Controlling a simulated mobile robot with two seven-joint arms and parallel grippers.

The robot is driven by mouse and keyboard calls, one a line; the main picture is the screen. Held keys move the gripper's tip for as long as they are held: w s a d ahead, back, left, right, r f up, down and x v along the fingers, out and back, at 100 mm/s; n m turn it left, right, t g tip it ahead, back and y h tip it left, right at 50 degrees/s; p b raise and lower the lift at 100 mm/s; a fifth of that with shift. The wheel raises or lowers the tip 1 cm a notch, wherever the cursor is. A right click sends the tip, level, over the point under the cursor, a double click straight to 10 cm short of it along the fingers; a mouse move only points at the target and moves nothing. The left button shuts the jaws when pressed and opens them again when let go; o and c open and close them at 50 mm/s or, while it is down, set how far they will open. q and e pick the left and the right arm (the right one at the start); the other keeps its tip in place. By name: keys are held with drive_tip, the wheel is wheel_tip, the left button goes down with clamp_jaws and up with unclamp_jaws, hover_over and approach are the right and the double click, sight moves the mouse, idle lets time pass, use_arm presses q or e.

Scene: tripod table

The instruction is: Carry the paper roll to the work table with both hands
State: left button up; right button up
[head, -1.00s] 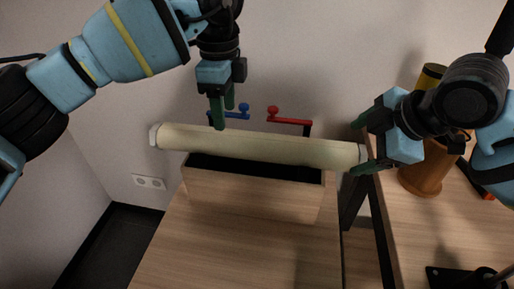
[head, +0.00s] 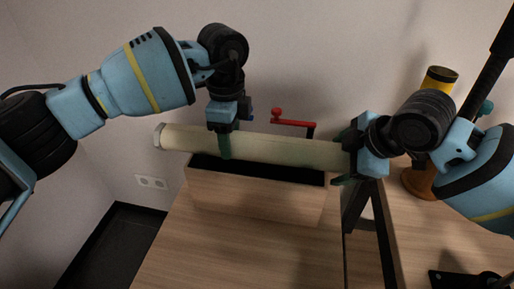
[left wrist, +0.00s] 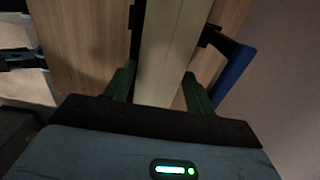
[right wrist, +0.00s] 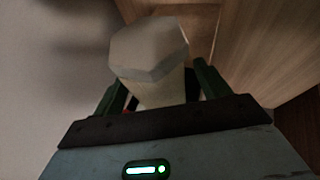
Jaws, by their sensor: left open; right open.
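The paper roll (head: 285,150) is a long cream cylinder with pale end caps. It lies along the top of a wooden box with a dark opening. My left gripper (head: 226,150) is open, its green fingers around the roll left of its middle. In the left wrist view the roll (left wrist: 168,50) runs between the open fingers (left wrist: 160,88). My right gripper (head: 347,160) is open at the roll's right end. In the right wrist view the roll's capped end (right wrist: 150,52) shows between its fingers (right wrist: 152,92). The right end is hidden in the head view.
The wooden box (head: 255,198) stands on a wooden surface (head: 230,255). A red handle (head: 295,123) sits behind the roll. A wall is behind.

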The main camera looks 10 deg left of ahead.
use_arm(q)
drive_tip(key=shift+f, duration=0.2)
use_arm(e)
drive_tip(key=shift+w+a+f, duration=0.1)
drive_tip(key=shift+f, duration=0.1)
use_arm(q)
drive_tip(key=c, duration=1.1)
use_arm(e)
drive_tip(key=c, duration=1.1)
use_arm(q)
clamp_jaws()
use_arm(e)
clamp_jaws()
drive_tip(key=shift+r, duration=0.1)
